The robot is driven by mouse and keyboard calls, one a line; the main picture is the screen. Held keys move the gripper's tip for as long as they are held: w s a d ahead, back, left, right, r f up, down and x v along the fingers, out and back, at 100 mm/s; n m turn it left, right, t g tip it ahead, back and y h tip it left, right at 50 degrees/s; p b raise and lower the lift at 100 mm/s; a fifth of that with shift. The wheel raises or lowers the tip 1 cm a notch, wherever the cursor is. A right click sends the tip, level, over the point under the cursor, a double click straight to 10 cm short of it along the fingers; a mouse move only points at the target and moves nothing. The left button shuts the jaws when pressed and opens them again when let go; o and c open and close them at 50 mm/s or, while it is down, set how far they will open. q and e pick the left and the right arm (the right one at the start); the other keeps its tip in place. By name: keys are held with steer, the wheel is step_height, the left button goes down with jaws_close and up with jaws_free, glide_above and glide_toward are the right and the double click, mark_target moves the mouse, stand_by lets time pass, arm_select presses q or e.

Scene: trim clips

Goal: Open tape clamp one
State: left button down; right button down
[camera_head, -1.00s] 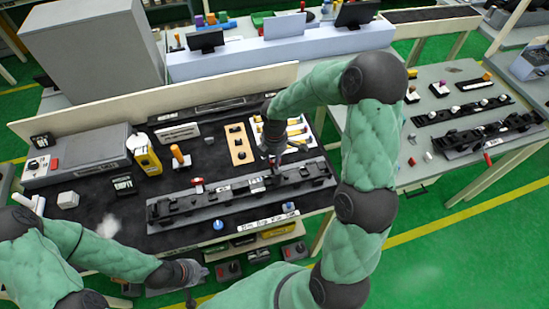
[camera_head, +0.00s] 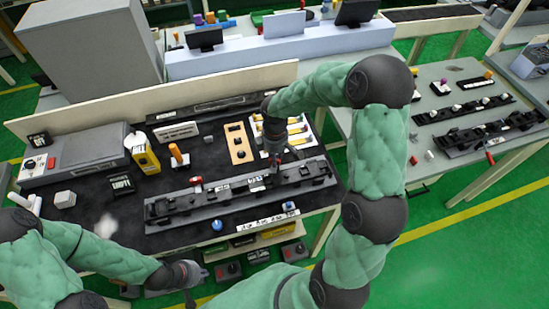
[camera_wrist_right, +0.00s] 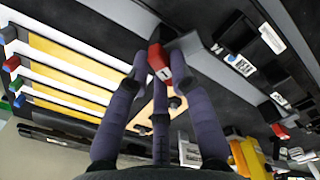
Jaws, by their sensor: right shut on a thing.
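A red clamp tab marked 1 (camera_wrist_right: 158,62) sits between the fingertips of my right gripper (camera_wrist_right: 160,75) in the right wrist view. My right gripper is shut on this tab, beside the dark fixture. In the head view my right gripper (camera_head: 275,168) points down at the upper edge of the long dark fixture (camera_head: 205,207). The tab is mostly hidden there. My left gripper (camera_head: 192,293) hangs low at the front left, away from the fixture, and its finger opening is too small to judge.
A second red-topped clamp (camera_head: 196,182) stands farther left on the fixture. A tray with yellow strips (camera_head: 297,130) and a tan board (camera_head: 238,143) lie behind it. A yellow device (camera_head: 144,155) and an orange-handled tool (camera_head: 177,154) stand at left. A blue knob (camera_head: 217,225) is in front.

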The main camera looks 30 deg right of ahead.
steer(key=m+b, duration=0.1)
steer(key=m, duration=0.4)
steer(key=shift+s+m+b, duration=0.1)
steer(key=shift+m+b, duration=0.2)
steer(key=shift+b, duration=0.1)
steer(key=shift+s+d+m+b, duration=0.1)
steer(key=shift+m+b, duration=0.5)
steer(key=shift+m, duration=1.6)
steer(key=c, duration=1.1)
jaws_free()
step_height(320, 180, up, 12)
